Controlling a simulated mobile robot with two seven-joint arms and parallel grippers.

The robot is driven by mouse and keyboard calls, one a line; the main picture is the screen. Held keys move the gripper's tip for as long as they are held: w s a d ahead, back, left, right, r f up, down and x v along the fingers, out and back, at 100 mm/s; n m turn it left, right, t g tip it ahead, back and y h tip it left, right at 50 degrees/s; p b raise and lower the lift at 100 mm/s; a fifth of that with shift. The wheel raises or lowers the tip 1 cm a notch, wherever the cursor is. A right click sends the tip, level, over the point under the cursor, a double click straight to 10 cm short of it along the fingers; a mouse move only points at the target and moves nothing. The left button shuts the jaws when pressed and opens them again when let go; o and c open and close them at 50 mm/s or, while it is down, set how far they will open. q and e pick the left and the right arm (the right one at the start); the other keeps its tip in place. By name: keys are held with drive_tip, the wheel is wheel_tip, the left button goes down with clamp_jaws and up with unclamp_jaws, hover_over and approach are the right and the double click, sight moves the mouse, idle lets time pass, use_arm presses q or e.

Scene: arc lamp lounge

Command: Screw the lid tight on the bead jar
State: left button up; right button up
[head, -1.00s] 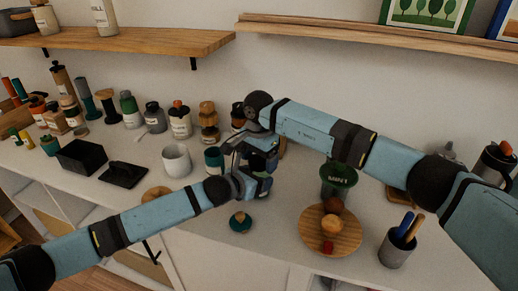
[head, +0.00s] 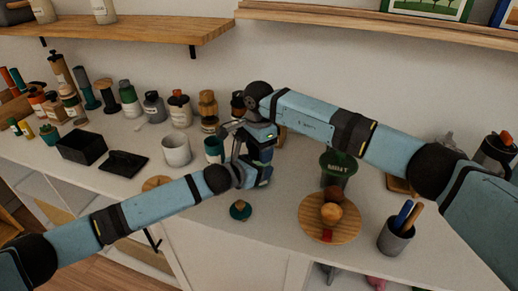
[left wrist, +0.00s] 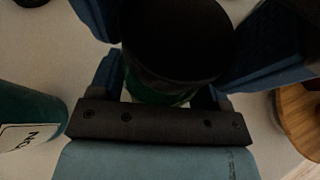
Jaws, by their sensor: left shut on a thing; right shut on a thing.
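The bead jar (left wrist: 155,90) shows green through its side in the left wrist view, below a dark round lid (left wrist: 178,38). My left gripper (left wrist: 160,85) is shut on the jar's body, one finger on each side. Blue finger pads of my right gripper (left wrist: 185,30) flank the lid from above and are shut on it. In the head view my left gripper (head: 250,174) sits low and my right gripper (head: 248,140) is just above it. The jar is mostly hidden between them there, so I cannot tell how the lid sits on the rim.
A green MINT canister (head: 336,172), a round wooden board (head: 311,222) with food and a pen cup (head: 396,237) stand to the right. A small teal-topped object (head: 240,210) lies in front. Bottles line the back.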

drive_tip(key=o, duration=1)
drive_tip(key=shift+r, duration=0.1)
drive_tip(key=shift+r, duration=2.15)
drive_tip(key=shift+c, duration=0.4)
wheel_tip(320, 180, up, 4)
drive_tip(key=n, duration=0.3)
drive_tip(key=shift+f, duration=0.25)
